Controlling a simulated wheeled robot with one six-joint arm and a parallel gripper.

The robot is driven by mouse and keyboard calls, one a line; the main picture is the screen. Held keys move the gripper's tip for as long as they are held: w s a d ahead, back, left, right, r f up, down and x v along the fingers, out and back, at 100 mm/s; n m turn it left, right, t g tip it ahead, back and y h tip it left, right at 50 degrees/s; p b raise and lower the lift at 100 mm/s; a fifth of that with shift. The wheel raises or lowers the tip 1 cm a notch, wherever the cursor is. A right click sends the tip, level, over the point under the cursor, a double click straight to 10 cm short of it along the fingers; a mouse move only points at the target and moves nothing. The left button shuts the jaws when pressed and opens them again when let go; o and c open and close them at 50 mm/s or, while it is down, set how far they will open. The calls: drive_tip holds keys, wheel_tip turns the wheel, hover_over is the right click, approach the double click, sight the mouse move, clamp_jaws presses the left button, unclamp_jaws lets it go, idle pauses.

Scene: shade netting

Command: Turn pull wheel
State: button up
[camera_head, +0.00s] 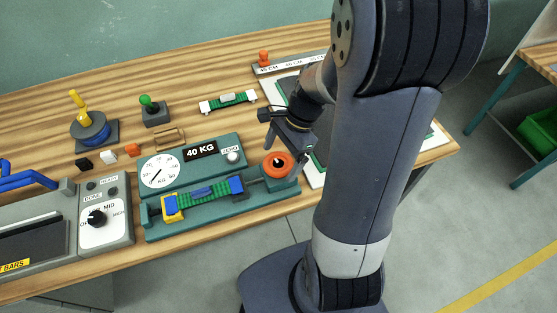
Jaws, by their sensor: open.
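The pull wheel (279,167) is an orange-red disc with a dark centre at the right end of the teal pull tester (220,211). A strip of green netting (208,192) lies between a yellow-and-blue clamp (173,206) on the left and a blue clamp (236,187) on the right. The tester carries a white dial (160,171), a "40 KG" sign (201,150) and a white zero knob (233,157). My gripper (277,148) is open, just above and behind the wheel. I cannot tell whether its fingers touch the wheel.
A grey heat sealer (107,211) with a black knob stands left of the tester. Behind are a green-knobbed block (153,109), a blue-and-yellow stand (90,130) and another netting piece (228,102). My arm hides much of the white-and-green board on the right.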

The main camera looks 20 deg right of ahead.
drive_tip(key=v, duration=0.8)
drive_tip(key=shift+r, duration=0.3)
drive_tip(key=shift+f, duration=0.1)
idle(0.9)
drive_tip(key=x, duration=1.1)
drive_tip(key=shift+d, duration=0.1)
drive_tip(key=shift+n+g+b, duration=0.35)
drive_tip(key=shift+n+g, duration=0.15)
drive_tip(key=shift+n, duration=0.8)
drive_tip(key=shift+h, duration=0.3)
